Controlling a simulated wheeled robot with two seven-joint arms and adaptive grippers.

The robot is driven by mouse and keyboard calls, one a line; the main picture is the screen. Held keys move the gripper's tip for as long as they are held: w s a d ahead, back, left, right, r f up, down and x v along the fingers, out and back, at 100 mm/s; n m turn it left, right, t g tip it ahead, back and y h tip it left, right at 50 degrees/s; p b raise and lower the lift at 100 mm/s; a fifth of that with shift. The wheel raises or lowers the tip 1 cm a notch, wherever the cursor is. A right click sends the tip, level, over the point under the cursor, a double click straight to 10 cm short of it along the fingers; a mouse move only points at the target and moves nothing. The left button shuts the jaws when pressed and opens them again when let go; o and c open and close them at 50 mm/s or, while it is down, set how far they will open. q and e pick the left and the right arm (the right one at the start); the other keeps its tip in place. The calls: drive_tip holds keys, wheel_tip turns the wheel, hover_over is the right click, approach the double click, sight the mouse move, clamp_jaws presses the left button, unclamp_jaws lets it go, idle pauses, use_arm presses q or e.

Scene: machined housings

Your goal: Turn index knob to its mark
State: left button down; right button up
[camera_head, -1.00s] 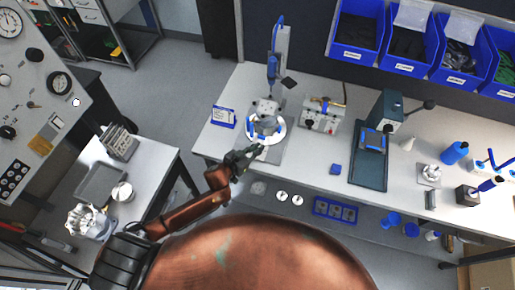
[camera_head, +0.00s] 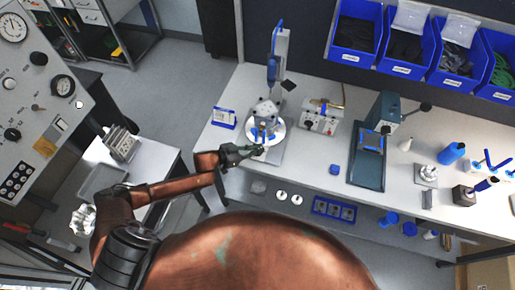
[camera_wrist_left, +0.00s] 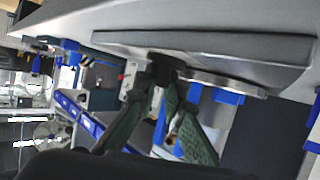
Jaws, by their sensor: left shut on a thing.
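The indexing fixture stands on the bench, with a round silver disc (camera_head: 278,134) carrying a grey machined housing (camera_head: 265,110) and blue parts. My left gripper (camera_head: 258,149) reaches the fixture's front edge from the left. In the left wrist view its green fingers (camera_wrist_left: 160,88) are closed around a small dark knob (camera_wrist_left: 166,66) beside the disc's rim (camera_wrist_left: 225,82) and the grey base plate (camera_wrist_left: 210,55). The knob's mark cannot be made out. In the head view the fingers hide most of the knob. My right gripper is not in view.
A press with a dark base (camera_head: 368,170) and a small blue block (camera_head: 335,169) are farther right. Bare bench lies between them.

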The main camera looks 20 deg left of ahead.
use_arm(q)
drive_tip(key=m+g+h+b, duration=0.2)
drive_tip(key=m+g, duration=0.1)
drive_tip(key=shift+w+a+m+b, duration=0.1)
drive_tip(key=shift+w+m+b, duration=0.05)
drive_tip(key=shift+m+b, duration=0.2)
drive_tip(key=shift+m+g+h+b, duration=0.45)
drive_tip(key=shift+g+h, duration=0.05)
drive_tip(key=shift+g, duration=0.3)
drive_tip(key=c, duration=2)
unclamp_jaws()
